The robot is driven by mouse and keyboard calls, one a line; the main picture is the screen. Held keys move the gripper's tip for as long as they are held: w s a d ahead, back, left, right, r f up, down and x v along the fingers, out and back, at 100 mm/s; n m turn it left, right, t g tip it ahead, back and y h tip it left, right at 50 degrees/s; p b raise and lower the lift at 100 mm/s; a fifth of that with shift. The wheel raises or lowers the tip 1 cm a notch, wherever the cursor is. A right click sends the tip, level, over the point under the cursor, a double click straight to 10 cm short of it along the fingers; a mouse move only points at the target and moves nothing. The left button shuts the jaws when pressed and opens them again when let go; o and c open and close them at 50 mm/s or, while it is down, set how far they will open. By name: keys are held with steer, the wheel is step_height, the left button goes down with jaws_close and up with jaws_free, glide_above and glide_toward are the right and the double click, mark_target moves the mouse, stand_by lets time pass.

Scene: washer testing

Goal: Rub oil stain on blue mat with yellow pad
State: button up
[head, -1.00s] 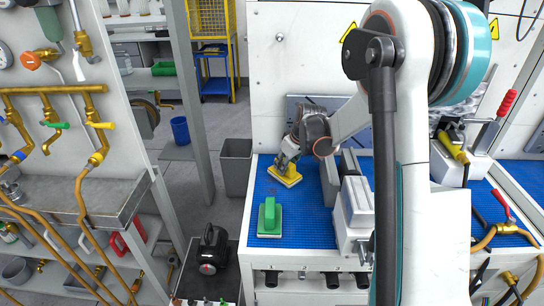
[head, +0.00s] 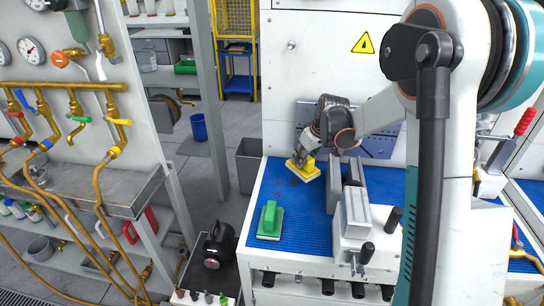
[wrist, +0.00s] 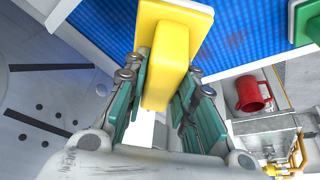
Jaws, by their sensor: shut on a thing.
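The yellow pad (head: 304,171) has a raised yellow handle and a pale edge. My gripper (head: 306,158) is shut on its handle, at the back of the blue mat (head: 300,211). The wrist view shows the yellow handle (wrist: 166,62) between the teal fingers of my gripper (wrist: 163,78). The pad looks tilted; I cannot tell whether it touches the mat. A faint dark reddish patch, likely the oil stain (head: 285,182), shows on the mat just left of the pad. The pad hides part of the mat beneath it.
A green pad (head: 270,219) lies at the mat's front left. A grey metal vise (head: 355,210) stands right of the yellow pad. A white wall panel (head: 325,70) rises behind the bench. The mat's middle, between the pads, is clear.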

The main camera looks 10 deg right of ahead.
steer(key=shift+r+p, duration=0.65)
steer(key=shift+r, duration=0.7)
